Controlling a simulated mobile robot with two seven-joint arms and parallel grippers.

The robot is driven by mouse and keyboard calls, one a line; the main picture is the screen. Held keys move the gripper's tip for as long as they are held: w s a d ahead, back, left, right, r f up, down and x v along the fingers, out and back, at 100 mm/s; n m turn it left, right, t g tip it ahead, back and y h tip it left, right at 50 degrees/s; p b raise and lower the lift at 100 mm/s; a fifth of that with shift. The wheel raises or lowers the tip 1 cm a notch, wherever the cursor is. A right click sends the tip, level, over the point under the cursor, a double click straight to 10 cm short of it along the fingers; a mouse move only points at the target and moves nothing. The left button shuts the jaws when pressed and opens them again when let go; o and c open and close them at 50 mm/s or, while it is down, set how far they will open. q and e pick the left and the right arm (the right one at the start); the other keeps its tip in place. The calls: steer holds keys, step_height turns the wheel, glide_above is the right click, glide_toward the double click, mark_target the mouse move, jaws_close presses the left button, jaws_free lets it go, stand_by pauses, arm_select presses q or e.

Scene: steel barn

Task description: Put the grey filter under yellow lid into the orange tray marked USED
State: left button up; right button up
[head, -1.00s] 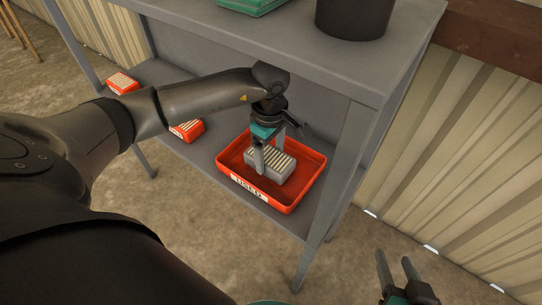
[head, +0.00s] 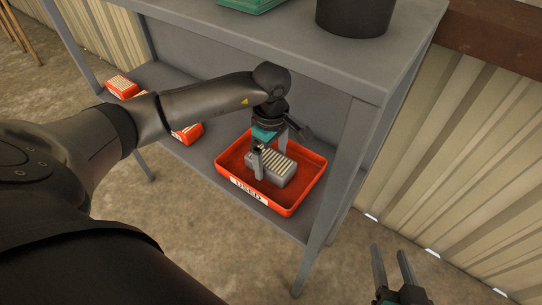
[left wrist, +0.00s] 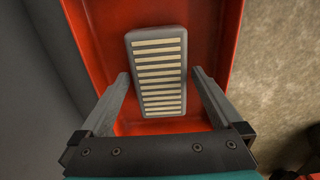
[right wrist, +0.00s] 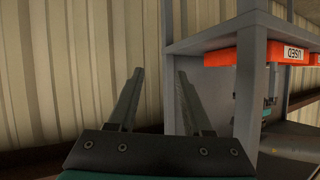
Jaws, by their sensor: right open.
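The grey filter (head: 279,175), a block with pale pleats, lies in the orange tray (head: 314,182) marked USED on the lower shelf. It also shows in the left wrist view (left wrist: 158,70), on the red-orange tray floor (left wrist: 215,35). My left gripper (head: 270,163) is over the tray, its fingers on either side of the filter. In the left wrist view the fingers (left wrist: 160,80) stand wider than the filter, with a small gap at the right. My right gripper (head: 392,250) is open and empty, low beside the shelf unit. No yellow lid is in view.
Orange filters with pale pleats (head: 122,86) lie on the lower shelf (head: 207,150) at the left, partly hidden by my arm. A dark bucket (head: 354,15) and a green item (head: 250,3) stand on the upper shelf. A grey leg (head: 338,190) stands right of the tray.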

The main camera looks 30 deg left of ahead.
mark_target(271, 159)
arm_select(q)
steer(key=shift+r+p, duration=0.6)
steer(key=shift+r, duration=0.45)
step_height(271, 159, up, 2)
steer(key=shift+r+p, duration=0.2)
steer(key=shift+p, duration=0.4)
steer(key=shift+r+p, duration=0.6)
steer(key=shift+r, duration=1)
arm_select(e)
steer(key=s+d+g+h, duration=0.3)
steer(key=s+d+g, duration=0.2)
steer(key=d+g, duration=0.1)
steer(key=shift+d+f+h, duration=0.15)
steer(key=shift+d+h, duration=0.25)
steer(key=shift+d, duration=0.5)
arm_select(q)
steer(key=shift+s, duration=0.1)
arm_select(e)
steer(key=shift+s, duration=0.1)
